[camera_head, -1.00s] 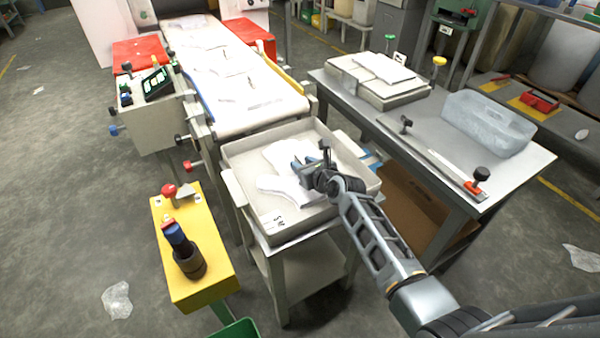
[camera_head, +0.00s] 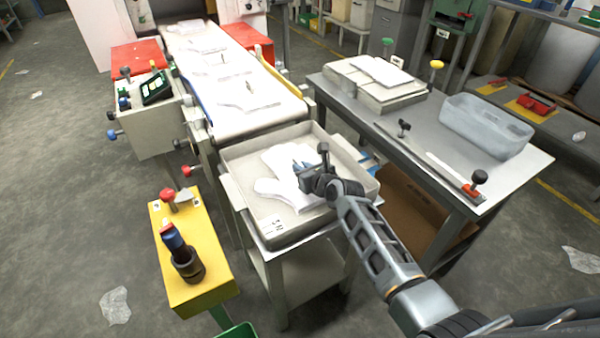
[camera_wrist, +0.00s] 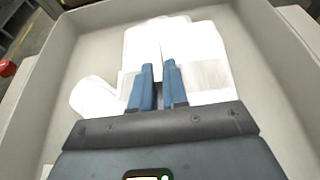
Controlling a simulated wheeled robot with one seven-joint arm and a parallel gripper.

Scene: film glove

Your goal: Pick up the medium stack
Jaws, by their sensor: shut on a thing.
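A white stack of film gloves (camera_head: 283,172) lies in the grey tray (camera_head: 243,222) at the end of the conveyor. In the wrist view the stack (camera_wrist: 200,45) spreads under and beyond my fingers. My gripper (camera_head: 301,172) is over the tray, at the stack's middle. Its blue fingers (camera_wrist: 159,75) are close together, with a narrow gap and white material around them. It is shut on the stack; the pinched part is mostly hidden by the fingers. I cannot tell whether the stack is clear of the tray floor.
The conveyor (camera_head: 268,119) behind the tray carries more white gloves. A yellow stand (camera_head: 206,285) with a red knob is at the left. The tray walls surround my gripper.

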